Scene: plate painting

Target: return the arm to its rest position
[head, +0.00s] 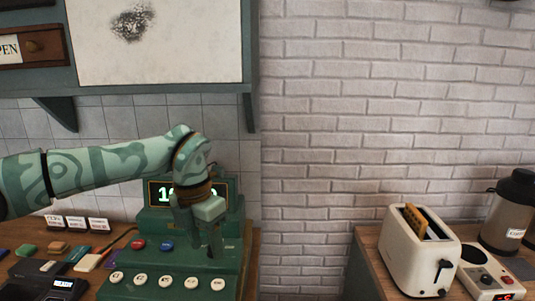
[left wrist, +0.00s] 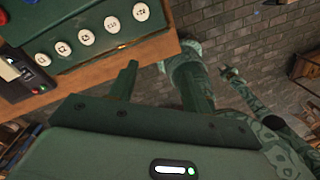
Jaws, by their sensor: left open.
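My left arm (head: 95,170) reaches in from the left in the head view. Its left gripper (head: 205,238) points down in front of the green cash register (head: 230,275), over the right part of its key area, and partly hides the lit display (head: 163,193). In the left wrist view the two fingers of the left gripper (left wrist: 157,68) stand wide apart with nothing between them. The register's round white keys (left wrist: 86,36) lie up and left of the fingers there. A patterned arm, apparently my right one, shows small at the right of that view; its finger state is unclear.
Small colored blocks (head: 55,247) and white cards (head: 76,223) lie left of the register. A wall cabinet (head: 250,60) hangs above the arm. A toaster (head: 418,260) and a dark flask (head: 508,215) stand on the right counter. A gap separates the counters.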

